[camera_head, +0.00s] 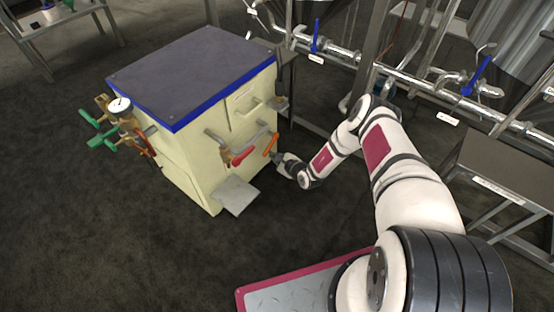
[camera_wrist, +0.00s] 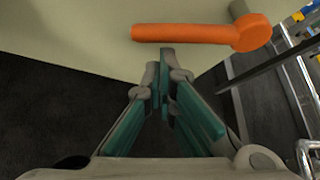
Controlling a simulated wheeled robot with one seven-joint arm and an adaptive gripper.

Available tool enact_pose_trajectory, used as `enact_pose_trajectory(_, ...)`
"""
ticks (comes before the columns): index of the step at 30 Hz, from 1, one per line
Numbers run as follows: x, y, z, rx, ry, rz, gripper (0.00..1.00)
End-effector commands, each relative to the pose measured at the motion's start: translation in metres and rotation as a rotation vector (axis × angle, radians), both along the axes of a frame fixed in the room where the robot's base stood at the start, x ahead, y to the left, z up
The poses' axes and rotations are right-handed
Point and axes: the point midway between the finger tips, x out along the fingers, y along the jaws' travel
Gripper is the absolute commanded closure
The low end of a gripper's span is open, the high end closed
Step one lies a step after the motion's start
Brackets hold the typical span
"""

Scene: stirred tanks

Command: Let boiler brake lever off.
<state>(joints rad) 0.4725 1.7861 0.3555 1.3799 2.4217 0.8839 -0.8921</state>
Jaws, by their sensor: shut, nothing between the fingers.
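The boiler (camera_head: 215,120) is a cream box with a dark, blue-edged top, standing on the floor at centre left in the head view. An orange lever (camera_head: 271,144) is on its right-hand face, beside a red-handled lever (camera_head: 243,155). In the wrist view the orange lever (camera_wrist: 195,35) lies roughly level, its round hub at the right end. I cannot tell which one is the brake lever. My gripper (camera_head: 277,156) is close to the orange lever. In the wrist view its fingertips (camera_wrist: 166,58) are together just below the lever, with nothing between them. I cannot tell whether they touch it.
A gauge (camera_head: 120,106) and green-handled valves (camera_head: 104,141) are on the boiler's left side. A grey plate (camera_head: 236,195) sticks out low at its front. Pipes with blue handles (camera_head: 316,36) and steel tanks stand behind and right. The dark floor (camera_head: 90,240) is clear at front left.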

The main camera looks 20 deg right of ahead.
Motion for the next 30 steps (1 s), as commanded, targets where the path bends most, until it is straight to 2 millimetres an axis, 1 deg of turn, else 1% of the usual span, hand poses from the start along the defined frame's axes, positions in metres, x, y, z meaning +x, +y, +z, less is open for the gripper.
enact_pose_trajectory(14, -0.0002, 0.001, 0.0026, 0.006, 0.004, 0.0, 1.0)
enact_pose_trajectory(30, -0.0033, 0.0051, 0.0077, 0.083, 0.06, 0.0, 1.0)
